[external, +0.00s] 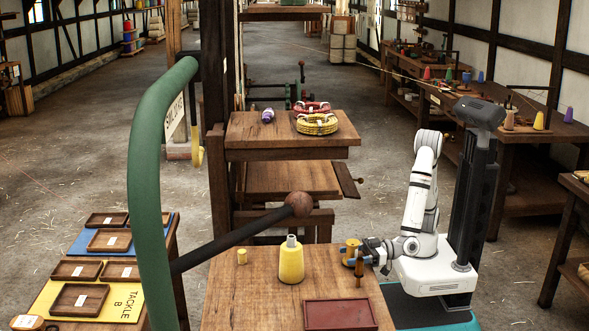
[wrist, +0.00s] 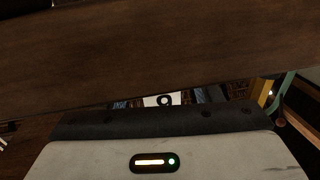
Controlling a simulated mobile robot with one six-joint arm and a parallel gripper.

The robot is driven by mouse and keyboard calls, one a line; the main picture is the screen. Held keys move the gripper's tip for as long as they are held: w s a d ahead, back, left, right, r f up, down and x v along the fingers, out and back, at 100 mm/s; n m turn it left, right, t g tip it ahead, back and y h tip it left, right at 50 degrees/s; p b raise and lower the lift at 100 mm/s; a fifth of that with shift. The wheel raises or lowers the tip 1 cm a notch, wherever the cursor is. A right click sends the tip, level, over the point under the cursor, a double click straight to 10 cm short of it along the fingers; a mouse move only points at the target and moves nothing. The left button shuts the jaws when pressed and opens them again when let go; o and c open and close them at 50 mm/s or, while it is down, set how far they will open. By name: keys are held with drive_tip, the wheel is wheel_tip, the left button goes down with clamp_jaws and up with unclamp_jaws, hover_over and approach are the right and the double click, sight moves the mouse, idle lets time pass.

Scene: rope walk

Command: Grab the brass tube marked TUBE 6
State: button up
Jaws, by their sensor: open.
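In the external view my gripper (external: 371,256) is low over the right side of the front bench, open, its dark fingers pointing left. A brass-yellow, spool-like piece (external: 352,247) stands right at its fingertips, with a brown upright peg (external: 359,268) just in front. I cannot read a TUBE 6 mark there, nor tell whether the fingers touch either piece. In the wrist view a white label (wrist: 162,100) bears a dark figure like a 9, or a 6 upside down. Most of what carries it is hidden, and the fingertips do not show clearly.
A red tray (external: 340,314) lies at the front. A dark lever with a ball end (external: 299,204) reaches over the back edge. Brown wood (wrist: 150,50) crosses the wrist view.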

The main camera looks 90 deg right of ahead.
drive_tip(key=c, duration=1.2)
